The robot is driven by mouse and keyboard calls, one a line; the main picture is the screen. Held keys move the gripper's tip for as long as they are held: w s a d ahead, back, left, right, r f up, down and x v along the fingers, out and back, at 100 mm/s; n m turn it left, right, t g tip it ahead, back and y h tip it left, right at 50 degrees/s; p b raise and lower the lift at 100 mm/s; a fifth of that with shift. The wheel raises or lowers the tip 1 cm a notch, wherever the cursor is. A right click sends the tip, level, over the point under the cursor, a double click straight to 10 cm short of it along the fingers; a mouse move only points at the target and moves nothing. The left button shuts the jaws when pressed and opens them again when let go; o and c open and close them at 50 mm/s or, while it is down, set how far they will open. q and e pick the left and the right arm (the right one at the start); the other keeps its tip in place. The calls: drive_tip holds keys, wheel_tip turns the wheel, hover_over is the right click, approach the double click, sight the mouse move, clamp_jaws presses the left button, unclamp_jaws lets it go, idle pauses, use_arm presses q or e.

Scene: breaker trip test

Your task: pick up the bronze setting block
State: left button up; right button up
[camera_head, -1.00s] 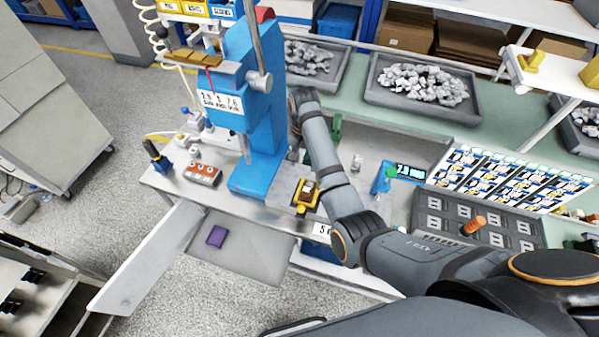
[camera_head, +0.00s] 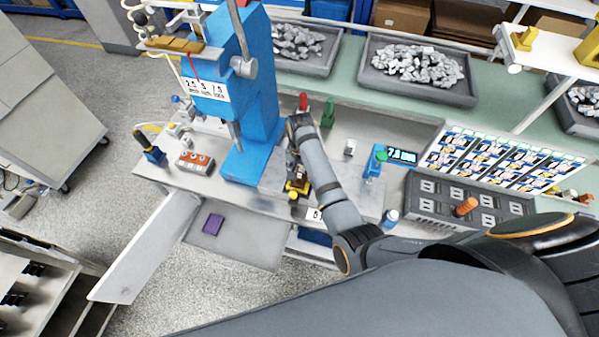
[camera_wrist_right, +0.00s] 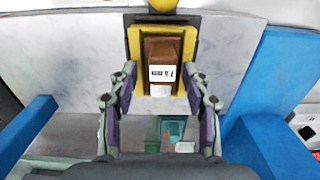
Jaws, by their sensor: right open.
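The bronze setting block (camera_wrist_right: 161,58) is a brown block with a white label, seated upright in a yellow holder (camera_wrist_right: 136,38) in the right wrist view. In the head view the block (camera_head: 298,172) is partly covered by my right arm, and the yellow holder (camera_head: 298,186) shows below it. My right gripper (camera_wrist_right: 160,82) is open. Its two fingers stand on either side of the block's near end, with visible gaps and nothing gripped. In the head view the right gripper (camera_head: 290,160) is small and partly hidden behind its wrist. My left gripper is in neither view.
A blue press (camera_head: 252,115) stands just left of the holder. A red-orange button box (camera_head: 196,162) sits further left. A small blue-green stand (camera_head: 376,165) and a grey socket panel (camera_head: 440,200) are to the right. Grey trays of metal pieces (camera_head: 415,68) stand behind.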

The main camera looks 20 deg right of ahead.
drive_tip(key=shift+w+a, duration=0.1)
drive_tip(key=shift+a, duration=0.1)
drive_tip(key=shift+c, duration=0.5)
drive_tip(key=shift+s+a+r, duration=0.1)
drive_tip(key=shift+s+r, duration=0.1)
drive_tip(key=shift+s, duration=0.15)
drive_tip(key=c, duration=0.5)
drive_tip(key=shift+w, duration=0.1)
clamp_jaws()
